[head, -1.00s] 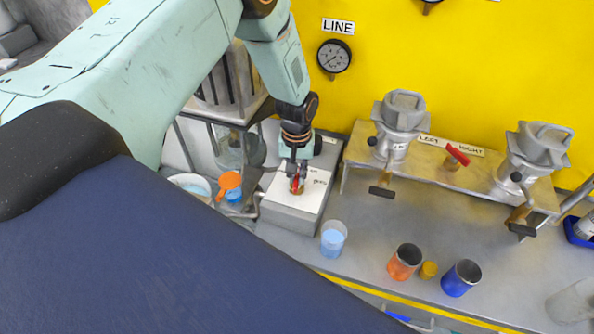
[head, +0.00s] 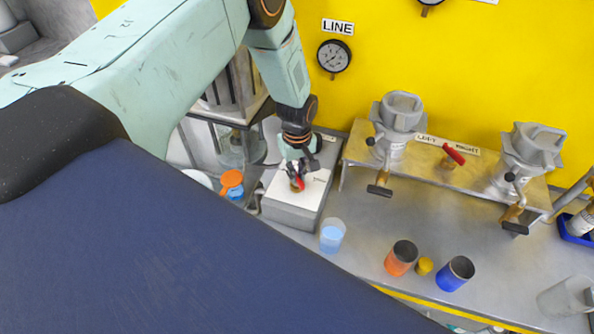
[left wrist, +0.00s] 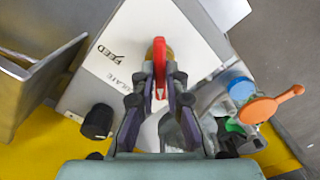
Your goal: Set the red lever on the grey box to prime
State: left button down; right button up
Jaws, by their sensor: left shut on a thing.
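The grey box (head: 290,212) stands on the bench, with a white label plate on top. Its red lever (head: 300,184) sits on a brass valve in the plate. My left gripper (head: 296,174) is over the box with its fingers at the lever. In the left wrist view, the red lever (left wrist: 159,66) is between the two fingertips of the left gripper (left wrist: 160,84), which is shut on it. "FEED" and a partly hidden word ending in "OLATE" are readable on the plate there; I cannot read a prime mark. My right gripper is not in view.
A beaker of blue liquid (head: 332,236) stands close right of the box. Orange (head: 401,258) and blue (head: 456,273) cups stand farther right. An orange scoop (head: 231,180) is at the left.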

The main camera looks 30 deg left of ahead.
aim_at(297, 176)
pick_arm(q)
jog(key=shift+w+r, duration=0.1)
jog(key=shift+w, duration=0.05)
jog(key=c, duration=1.4)
grip_release()
notch_tip(297, 176, up, 12)
jog(key=shift+f, duration=0.1)
